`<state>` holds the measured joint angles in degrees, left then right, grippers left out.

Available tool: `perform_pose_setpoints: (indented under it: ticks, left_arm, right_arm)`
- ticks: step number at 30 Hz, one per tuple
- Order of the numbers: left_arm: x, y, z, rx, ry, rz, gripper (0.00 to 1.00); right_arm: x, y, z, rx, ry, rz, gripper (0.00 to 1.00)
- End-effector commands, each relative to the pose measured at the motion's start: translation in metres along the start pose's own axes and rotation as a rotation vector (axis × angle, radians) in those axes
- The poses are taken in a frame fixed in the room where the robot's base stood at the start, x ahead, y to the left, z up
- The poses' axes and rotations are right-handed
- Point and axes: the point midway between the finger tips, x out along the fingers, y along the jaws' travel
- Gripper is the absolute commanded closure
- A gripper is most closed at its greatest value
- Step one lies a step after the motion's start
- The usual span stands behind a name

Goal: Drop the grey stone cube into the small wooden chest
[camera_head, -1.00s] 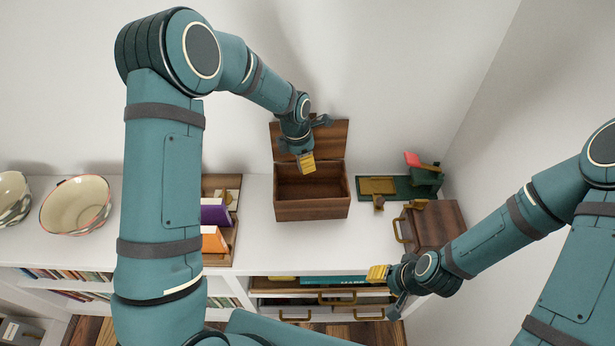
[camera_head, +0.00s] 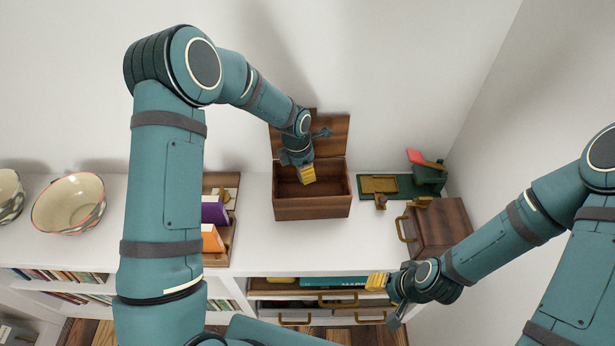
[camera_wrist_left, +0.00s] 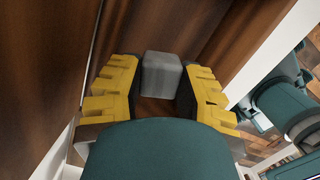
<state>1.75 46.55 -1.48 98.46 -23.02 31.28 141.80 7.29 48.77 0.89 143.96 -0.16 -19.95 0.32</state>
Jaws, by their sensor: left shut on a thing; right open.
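The small wooden chest (camera_head: 312,209) stands on the white shelf top with its lid (camera_head: 333,138) raised at the back. My left gripper (camera_head: 308,175) is at the chest's open mouth, its yellow fingers pointing down into it. In the left wrist view it (camera_wrist_left: 158,92) is shut on the grey stone cube (camera_wrist_left: 162,74), which sits between the two fingers with brown wood around it. The cube is hidden in the head view. My right gripper (camera_head: 381,283) is open and empty in front of the shelf, at the lower right.
A brown wooden box with a brass handle (camera_head: 441,226) stands right of the chest, with a green tray (camera_head: 402,190) behind it. Upright books (camera_head: 213,212) in a wooden holder are at left. Patterned bowls (camera_head: 69,205) stand farther left. An open drawer (camera_head: 264,286) is below.

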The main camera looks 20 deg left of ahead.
Motion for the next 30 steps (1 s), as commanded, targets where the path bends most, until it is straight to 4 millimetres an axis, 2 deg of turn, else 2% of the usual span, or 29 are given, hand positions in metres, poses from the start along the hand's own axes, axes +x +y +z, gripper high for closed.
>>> perform_pose_setpoints:
  ticks: [1, 2, 3, 4, 13, 17, 20, 30]
  left_arm:
    - [0.0, 0.0, 0.0, 0.0, 0.0, 0.0, 1.0]
    - [0.0, 0.0, 0.0, 0.0, 0.0, 0.0, 0.55]
    - [0.0, 0.0, 0.0, 0.0, 0.0, 0.0, 0.41]
    - [0.0, 0.0, 0.0, 0.0, 0.0, 0.0, 0.34]
    - [-0.001, 0.0, 0.0, 0.0, 0.0, 0.0, 0.34]
    - [-0.009, 0.0, 0.001, -0.001, -0.001, 0.002, 0.34]
    - [-0.023, 0.001, 0.001, 0.0, -0.002, 0.004, 0.34]
    - [-0.091, 0.0, 0.001, 0.0, -0.003, 0.003, 0.34]
  right_arm:
    - [0.0, 0.0, 0.0, 0.0, 0.0, 0.0, 0.53]
    - [0.0, 0.0, 0.0, 0.0, 0.0, 0.0, 0.53]
    - [0.0, 0.0, 0.0, 0.0, 0.0, 0.0, 0.53]
    - [0.0, 0.0, 0.0, 0.0, 0.0, 0.0, 0.53]
    - [0.0, 0.0, 0.0, 0.0, 0.0, 0.0, 0.53]
    - [0.0, 0.0, 0.0, 0.0, 0.0, 0.0, 0.53]
    - [0.0, 0.0, 0.0, 0.0, 0.0, 0.0, 0.53]
    - [0.0, 0.0, 0.0, 0.0, 0.0, 0.0, 0.53]
